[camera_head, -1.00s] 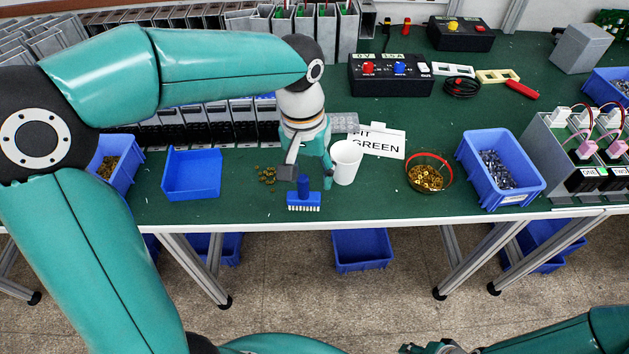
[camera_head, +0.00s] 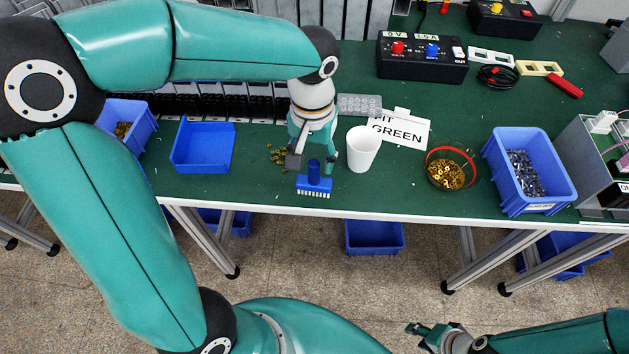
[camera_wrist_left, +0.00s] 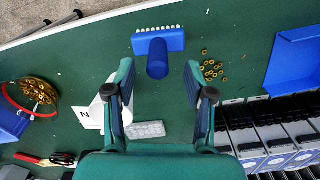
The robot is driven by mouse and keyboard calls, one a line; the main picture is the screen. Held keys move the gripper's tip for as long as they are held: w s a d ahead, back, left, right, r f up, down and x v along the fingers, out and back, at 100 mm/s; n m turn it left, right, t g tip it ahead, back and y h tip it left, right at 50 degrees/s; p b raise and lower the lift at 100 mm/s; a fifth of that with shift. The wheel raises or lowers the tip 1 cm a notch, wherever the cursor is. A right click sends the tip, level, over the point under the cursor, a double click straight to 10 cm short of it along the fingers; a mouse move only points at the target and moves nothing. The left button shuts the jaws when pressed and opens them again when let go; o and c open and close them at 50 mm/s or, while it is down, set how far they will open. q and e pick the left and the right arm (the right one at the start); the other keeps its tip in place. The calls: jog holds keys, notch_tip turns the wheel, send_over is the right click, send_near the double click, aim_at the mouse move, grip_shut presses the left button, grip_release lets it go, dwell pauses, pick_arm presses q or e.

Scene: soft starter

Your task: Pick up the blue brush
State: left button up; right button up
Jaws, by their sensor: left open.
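The blue brush (camera_head: 314,184) stands near the table's front edge, handle up and white bristles at its front. In the left wrist view the brush (camera_wrist_left: 158,45) shows its head at the top and its round handle pointing at the camera. My left gripper (camera_head: 311,163) is above and just behind it, fingers open. In the left wrist view the fingertips (camera_wrist_left: 158,74) are on either side of the handle's end, with gaps on both sides. How far above the handle they are is unclear. My right gripper (camera_head: 420,331) is low at the bottom, away from the table; its jaw state is unclear.
A white cup (camera_head: 362,150) stands close to the right of my left gripper. Loose brass nuts (camera_head: 277,154) lie left of it. A blue tray (camera_head: 203,163), a bowl of nuts (camera_head: 447,170) and a blue bin of screws (camera_head: 527,196) are further off.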

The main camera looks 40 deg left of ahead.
aim_at(314, 174)
pick_arm(q)
jog(key=shift+d+f, duration=0.15)
jog(key=shift+f, duration=2.6)
grip_shut()
